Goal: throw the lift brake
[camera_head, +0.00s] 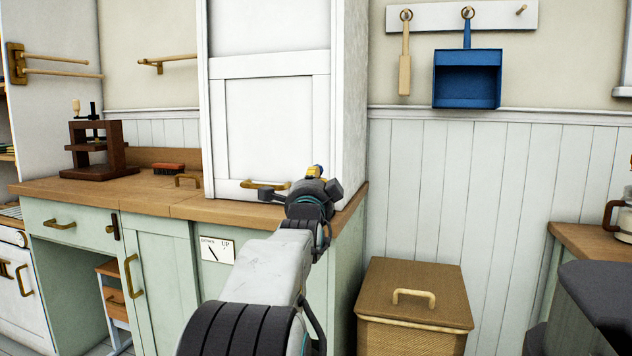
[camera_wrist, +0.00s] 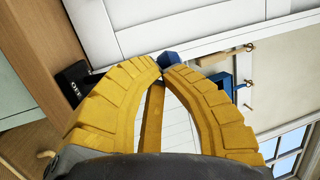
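A small dark blue knob (camera_wrist: 170,61) shows right at my fingertips in the wrist view. My gripper (camera_wrist: 162,72) has its yellow fingers bowed outward, with the tips drawn close together on the near side of the knob. A brownish-yellow bar (camera_wrist: 151,118) shows between the fingers; I cannot tell what it belongs to. A black box marked OFF (camera_wrist: 73,88) is left of the fingers. In the head view my gripper (camera_head: 315,171) is in front of the white cabinet's lower right corner. A plate marked DOWN and UP (camera_head: 217,250) is on the green cupboard, lower left of it.
The white cabinet (camera_head: 272,115) stands on the wooden counter (camera_head: 140,192). A wicker bin (camera_head: 415,290) stands on the floor to the right. A blue dustpan (camera_head: 467,80) and a brush (camera_head: 405,62) hang on the wall. A wooden press (camera_head: 95,148) stands on the counter at left.

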